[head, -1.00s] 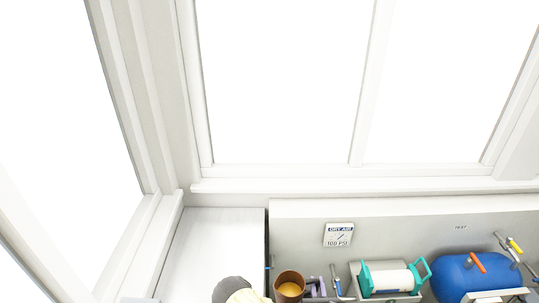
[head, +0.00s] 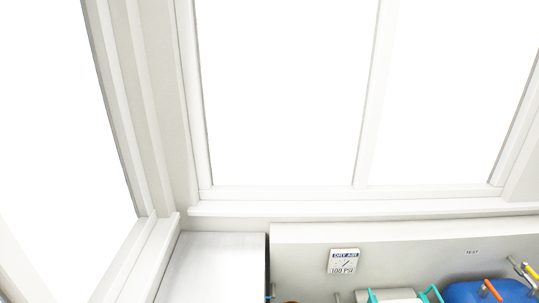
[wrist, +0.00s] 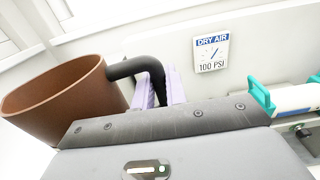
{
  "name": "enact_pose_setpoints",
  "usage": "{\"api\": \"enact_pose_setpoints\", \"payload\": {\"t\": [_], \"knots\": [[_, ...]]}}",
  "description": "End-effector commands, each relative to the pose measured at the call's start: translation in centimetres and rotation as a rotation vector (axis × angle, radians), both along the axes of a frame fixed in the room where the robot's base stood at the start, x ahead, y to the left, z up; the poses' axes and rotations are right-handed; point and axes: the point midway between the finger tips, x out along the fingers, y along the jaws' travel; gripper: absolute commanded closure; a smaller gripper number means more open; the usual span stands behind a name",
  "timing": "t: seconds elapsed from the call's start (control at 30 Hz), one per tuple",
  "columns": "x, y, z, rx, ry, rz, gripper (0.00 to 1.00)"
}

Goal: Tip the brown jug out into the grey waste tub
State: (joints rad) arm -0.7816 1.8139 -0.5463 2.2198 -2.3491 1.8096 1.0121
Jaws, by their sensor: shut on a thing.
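The brown jug (wrist: 62,100) fills the left of the wrist view, its rim slanted in the picture; its contents are not visible there. Its dark curved handle (wrist: 135,65) sits between the lavender fingers of my gripper (wrist: 160,87), which is shut on it. In the head view only a sliver of the jug's rim (head: 291,301) shows at the bottom edge, and my gripper is out of that picture. The grey waste tub is not seen in either view.
A white cylinder with teal handles (head: 397,295) and a blue tank (head: 490,291) with orange and yellow levers stand along the back wall at right. A DRY AIR 100 PSI sign (head: 344,261) is on that wall. A bare white surface (head: 215,265) lies left.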

Motion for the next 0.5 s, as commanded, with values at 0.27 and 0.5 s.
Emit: {"api": "enact_pose_setpoints", "payload": {"t": [0.27, 0.5], "knots": [[0.0, 0.4, -4.0, 0.0, -0.003, 0.008, 1.0], [0.0, 0.4, -3.8, 0.0, -0.004, 0.009, 1.0]]}}
